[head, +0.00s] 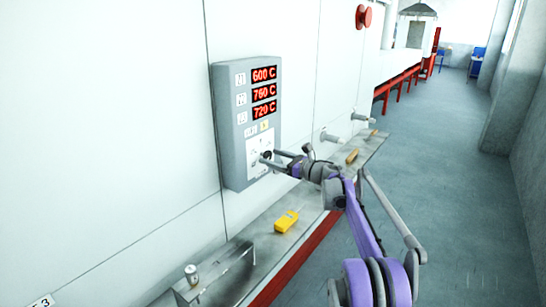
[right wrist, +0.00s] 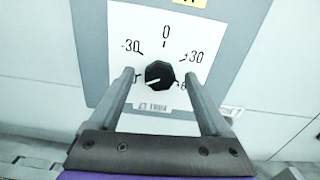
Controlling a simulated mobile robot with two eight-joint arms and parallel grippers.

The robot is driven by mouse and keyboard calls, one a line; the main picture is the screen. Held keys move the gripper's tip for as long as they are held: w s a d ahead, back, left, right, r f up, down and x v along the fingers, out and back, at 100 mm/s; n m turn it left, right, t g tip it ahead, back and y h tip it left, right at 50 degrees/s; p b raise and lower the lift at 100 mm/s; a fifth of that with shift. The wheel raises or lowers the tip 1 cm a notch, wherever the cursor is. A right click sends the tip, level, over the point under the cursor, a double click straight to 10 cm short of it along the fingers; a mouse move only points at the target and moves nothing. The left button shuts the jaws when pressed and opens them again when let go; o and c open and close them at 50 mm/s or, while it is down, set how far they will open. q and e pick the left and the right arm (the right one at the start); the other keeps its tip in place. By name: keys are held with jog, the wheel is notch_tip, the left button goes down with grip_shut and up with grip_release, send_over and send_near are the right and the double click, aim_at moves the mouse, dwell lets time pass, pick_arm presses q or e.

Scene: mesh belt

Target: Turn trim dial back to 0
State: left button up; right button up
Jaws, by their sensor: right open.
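The trim dial (right wrist: 160,75) is a black faceted knob on a white plate, seen in the right wrist view. Its white pointer line points left and slightly down, well away from the 0 mark (right wrist: 166,33) at the top. Marks -30 and +30 show at upper left and upper right; the lower labels are partly hidden by the fingers. In the head view the dial (head: 266,155) sits low on the grey control panel (head: 230,130). My right gripper (right wrist: 159,73) is open, with one finger on each side of the dial and gaps between. My left gripper is out of view.
The panel displays (head: 264,91) read 600 C, 760 C and 720 C. Below runs a metal ledge (head: 262,232) with a yellow device (head: 287,221), a small can (head: 191,272) and a brown item (head: 352,156). Pipe stubs (head: 330,137) stick out right of the panel. The floor at right is clear.

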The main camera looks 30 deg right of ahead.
jog(key=shift+w, duration=0.1)
grip_shut()
dwell(0.4)
jog(key=shift+m, duration=0.3)
jog(key=m, duration=0.5)
jog(key=shift+f, duration=0.1)
jog(key=m+b, duration=0.1)
jog(key=m, duration=0.5)
jog(key=shift+m, duration=0.3)
jog(key=m, duration=0.6)
jog(key=shift+f+b, duration=0.1)
jog(key=shift+b, duration=0.3)
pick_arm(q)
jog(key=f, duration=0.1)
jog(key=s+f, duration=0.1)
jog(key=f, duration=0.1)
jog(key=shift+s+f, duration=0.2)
pick_arm(e)
jog(key=m, duration=0.5)
pick_arm(q)
jog(key=shift+b, duration=0.3)
pick_arm(e)
jog(key=shift+m, duration=0.4)
